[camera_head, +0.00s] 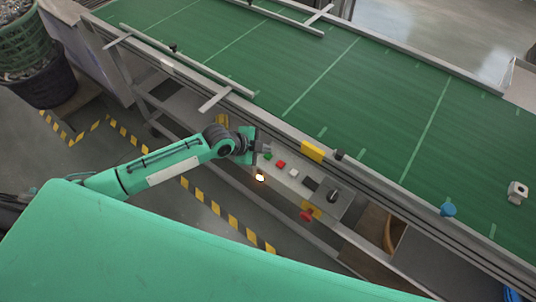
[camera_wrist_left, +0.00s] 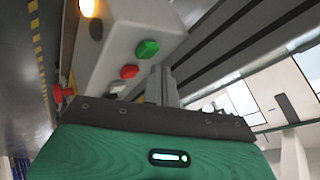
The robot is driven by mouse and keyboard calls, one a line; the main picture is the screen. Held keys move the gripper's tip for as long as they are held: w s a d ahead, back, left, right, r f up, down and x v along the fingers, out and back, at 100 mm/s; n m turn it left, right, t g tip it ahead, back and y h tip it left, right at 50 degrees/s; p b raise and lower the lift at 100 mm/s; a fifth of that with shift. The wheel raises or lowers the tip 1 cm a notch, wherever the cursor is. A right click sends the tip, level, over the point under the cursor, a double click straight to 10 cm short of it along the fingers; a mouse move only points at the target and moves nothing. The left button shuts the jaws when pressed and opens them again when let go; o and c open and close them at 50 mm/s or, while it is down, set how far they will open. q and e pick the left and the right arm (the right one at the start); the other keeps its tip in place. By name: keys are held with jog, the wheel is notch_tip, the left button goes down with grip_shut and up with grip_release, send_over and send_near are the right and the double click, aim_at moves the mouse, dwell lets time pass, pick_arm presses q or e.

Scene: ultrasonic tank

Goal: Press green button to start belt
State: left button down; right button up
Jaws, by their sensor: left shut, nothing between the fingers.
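The green button (camera_head: 267,156) sits at the near-left end of the grey control box (camera_head: 323,207) on the belt's side. It also shows in the left wrist view (camera_wrist_left: 147,49), on the box's face. My left gripper (camera_head: 265,148) is shut and empty. Its fingertips are close beside the green button in the head view. In the left wrist view the grey fingers (camera_wrist_left: 161,86) point toward the button's side of the box. I cannot tell whether they touch it. My right gripper is not in view.
A red button (camera_head: 281,164), a white button (camera_head: 294,172) and a black knob (camera_head: 333,196) share the box. A red stop button (camera_head: 306,215) and a lit orange lamp (camera_head: 260,177) are on its side. The green belt (camera_head: 330,90) runs behind, with a metal frame edge.

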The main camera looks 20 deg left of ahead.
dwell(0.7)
pick_arm(q)
jog(key=shift+f, duration=0.15)
jog(key=shift+f, duration=0.3)
